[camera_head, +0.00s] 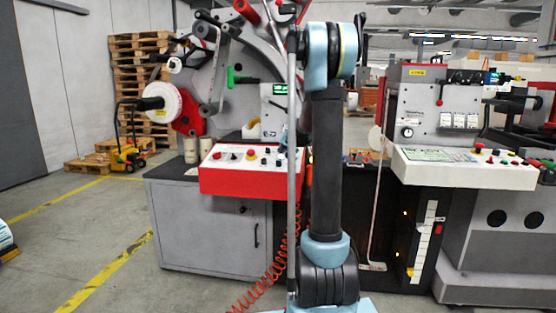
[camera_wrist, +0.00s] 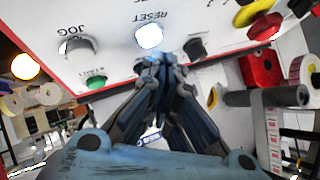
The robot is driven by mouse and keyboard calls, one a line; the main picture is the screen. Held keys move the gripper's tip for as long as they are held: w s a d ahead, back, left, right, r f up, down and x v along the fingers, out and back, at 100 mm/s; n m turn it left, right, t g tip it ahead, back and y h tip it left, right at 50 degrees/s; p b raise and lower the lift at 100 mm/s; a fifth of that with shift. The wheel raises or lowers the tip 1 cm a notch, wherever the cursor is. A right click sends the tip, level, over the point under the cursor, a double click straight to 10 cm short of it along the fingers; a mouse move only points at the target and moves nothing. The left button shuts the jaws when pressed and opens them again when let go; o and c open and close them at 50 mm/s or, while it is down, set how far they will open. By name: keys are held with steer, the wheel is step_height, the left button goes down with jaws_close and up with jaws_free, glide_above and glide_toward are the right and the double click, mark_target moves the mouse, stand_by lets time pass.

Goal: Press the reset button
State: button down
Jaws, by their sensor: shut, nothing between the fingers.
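The reset button (camera_wrist: 149,36) is a round, bright white button on the light panel face, with the word RESET upside down beside it in the wrist view. My gripper (camera_wrist: 157,62) is shut and empty. Its fingertips are just below the reset button in the picture, close to it; I cannot tell whether they touch. In the head view the button sits somewhere on the red-framed control panel (camera_head: 235,157), too small to single out. My own arm stands in front of the panel's right end, and my gripper is not clearly visible there.
A black knob (camera_wrist: 195,48) is close on the right, with a red mushroom button (camera_wrist: 265,27) further right. A grey cabinet (camera_head: 212,225) supports the panel.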

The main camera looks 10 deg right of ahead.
steer(key=shift+s+f, duration=0.1)
steer(key=shift+f, duration=0.2)
steer(key=shift+f, duration=0.45)
stand_by(0.8)
steer(key=shift+r, duration=0.1)
steer(key=shift+s+r, duration=0.1)
steer(key=shift+r, duration=0.65)
steer(key=shift+r, duration=0.1)
steer(key=shift+s+a+r, duration=0.1)
steer(key=shift+s+r, duration=0.1)
steer(key=shift+r, duration=0.55)
steer(key=shift+s+a+r, duration=0.1)
steer(key=shift+s+r, duration=0.15)
steer(key=shift+r, duration=0.55)
steer(key=shift+s+r, duration=0.2)
steer(key=shift+r, duration=0.55)
steer(key=shift+s, duration=0.1)
